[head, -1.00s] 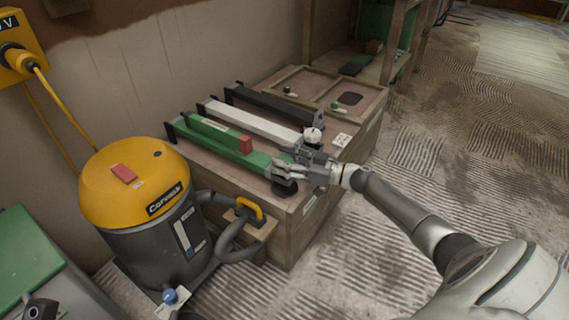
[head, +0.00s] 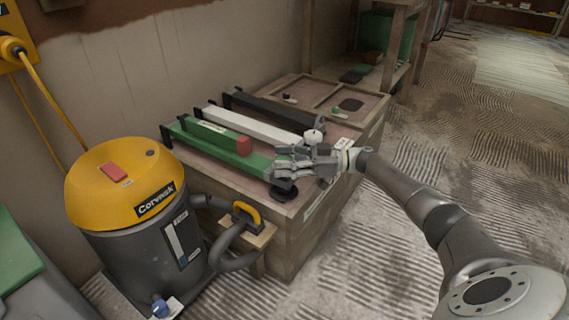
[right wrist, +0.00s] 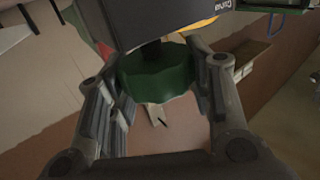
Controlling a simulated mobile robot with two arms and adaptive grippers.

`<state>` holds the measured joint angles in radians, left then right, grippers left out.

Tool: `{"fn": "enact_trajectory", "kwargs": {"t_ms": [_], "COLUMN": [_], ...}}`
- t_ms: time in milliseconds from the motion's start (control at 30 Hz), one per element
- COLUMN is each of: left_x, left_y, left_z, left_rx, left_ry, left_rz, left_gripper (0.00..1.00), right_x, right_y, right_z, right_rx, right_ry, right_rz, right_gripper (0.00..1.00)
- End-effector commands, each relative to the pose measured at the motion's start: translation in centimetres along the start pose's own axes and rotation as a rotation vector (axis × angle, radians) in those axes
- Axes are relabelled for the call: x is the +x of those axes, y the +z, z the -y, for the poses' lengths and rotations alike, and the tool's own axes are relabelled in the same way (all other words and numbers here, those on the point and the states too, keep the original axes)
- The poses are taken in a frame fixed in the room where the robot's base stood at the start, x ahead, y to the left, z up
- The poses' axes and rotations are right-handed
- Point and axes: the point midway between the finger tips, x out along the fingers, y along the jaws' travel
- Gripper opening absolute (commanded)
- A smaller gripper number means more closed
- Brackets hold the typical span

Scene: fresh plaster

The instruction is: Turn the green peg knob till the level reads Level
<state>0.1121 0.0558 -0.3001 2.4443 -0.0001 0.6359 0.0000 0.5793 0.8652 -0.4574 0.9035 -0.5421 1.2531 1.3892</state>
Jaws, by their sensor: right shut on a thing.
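The green peg knob (right wrist: 158,76) is a ridged dark green cylinder under a dark block in the right wrist view. The fingers of my right gripper (head: 281,170) are shut on it from both sides, at the near right end of a long green bar (head: 200,138). In the head view the gripper hides the knob. No level reading can be made out. My left gripper is out of view.
A white bar (head: 240,124) and a black bar (head: 262,108) lie beside the green one on a wooden crate (head: 300,235). A yellow and grey vacuum (head: 120,190) stands at left. The ridged floor at right is clear.

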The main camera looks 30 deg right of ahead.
Motion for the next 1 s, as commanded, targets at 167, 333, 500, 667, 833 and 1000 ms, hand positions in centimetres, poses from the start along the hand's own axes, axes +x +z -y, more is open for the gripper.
{"fn": "enact_trajectory", "kwargs": {"t_ms": [167,333,500,667,833,1000], "left_x": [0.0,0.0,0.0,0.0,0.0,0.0], "left_y": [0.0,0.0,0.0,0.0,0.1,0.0], "left_z": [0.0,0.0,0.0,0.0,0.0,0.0], "left_rx": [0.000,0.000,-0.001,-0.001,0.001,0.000], "left_ry": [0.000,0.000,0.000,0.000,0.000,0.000], "left_rz": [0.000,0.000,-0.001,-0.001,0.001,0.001], "left_gripper": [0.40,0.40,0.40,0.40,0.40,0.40], "right_x": [0.0,0.0,0.0,0.0,-0.2,-2.2], "right_y": [0.1,0.1,0.1,0.1,0.1,0.1], "right_z": [0.0,0.0,0.0,0.0,0.0,-0.1], "right_rx": [0.001,0.001,0.001,0.000,0.000,0.001], "right_ry": [0.000,0.000,0.000,0.000,0.000,0.003], "right_rz": [0.003,0.003,0.002,0.001,0.002,0.004], "right_gripper": [0.23,0.51,0.70,0.70,0.70,0.70]}}
